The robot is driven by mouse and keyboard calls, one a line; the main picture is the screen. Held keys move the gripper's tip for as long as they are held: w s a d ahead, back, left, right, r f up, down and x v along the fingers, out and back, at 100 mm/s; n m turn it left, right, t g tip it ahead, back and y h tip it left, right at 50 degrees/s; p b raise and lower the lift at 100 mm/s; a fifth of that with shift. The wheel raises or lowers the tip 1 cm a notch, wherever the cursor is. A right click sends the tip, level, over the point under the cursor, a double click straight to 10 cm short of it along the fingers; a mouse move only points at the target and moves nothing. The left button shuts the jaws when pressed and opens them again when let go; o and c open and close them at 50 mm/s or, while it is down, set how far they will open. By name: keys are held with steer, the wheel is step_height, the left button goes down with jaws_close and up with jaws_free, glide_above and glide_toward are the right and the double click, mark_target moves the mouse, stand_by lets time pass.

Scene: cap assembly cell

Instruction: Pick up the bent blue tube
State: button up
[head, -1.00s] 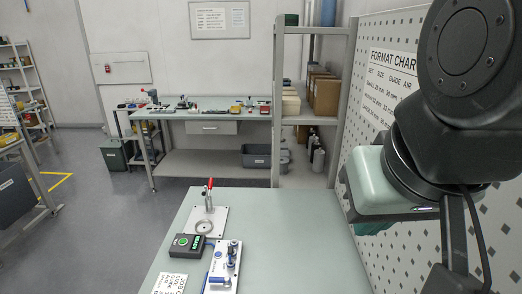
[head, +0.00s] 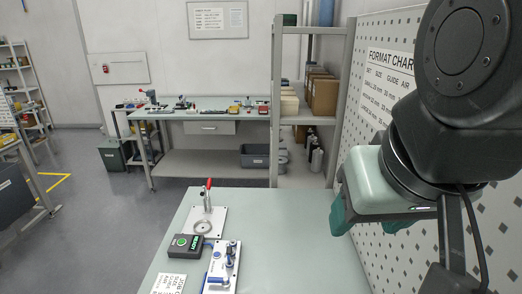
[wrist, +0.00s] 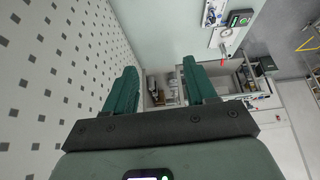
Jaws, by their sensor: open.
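My gripper (head: 368,222) is at the right of the head view, above the bench's right side and beside the perforated panel. Its two teal fingers are spread apart with nothing between them; they also show in the wrist view (wrist: 160,72). A white plate with blue fittings (head: 223,262) lies on the bench to the left of my gripper and well apart from it. I cannot tell a bent blue tube from the other blue parts at this size. The plate is small at the top of the wrist view (wrist: 213,14).
The pale green bench (head: 290,240) is clear between the plate and the panel (head: 400,245). A red-handled clamp (head: 208,195) on a white base, a dark box with a green button (head: 185,246) and a printed card (head: 169,284) stand near the plate. Shelving (head: 312,120) rises behind.

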steer(key=o, duration=0.4)
steer(key=n+g, duration=0.3)
steer(key=n, duration=1.5)
glide_above(229, 249)
steer(key=s, duration=0.1)
steer(key=s+x, duration=0.2)
steer(key=x, duration=0.8)
steer(key=s+f+x, duration=0.1)
steer(key=s+x, duration=0.2)
steer(key=x, duration=0.8)
steer(key=s+x, duration=0.2)
steer(key=x, duration=0.9)
steer(key=shift+s+d+f, duration=0.1)
steer(key=shift+s+f, duration=0.2)
steer(key=shift+f, duration=0.1)
steer(key=shift+x, duration=2.95)
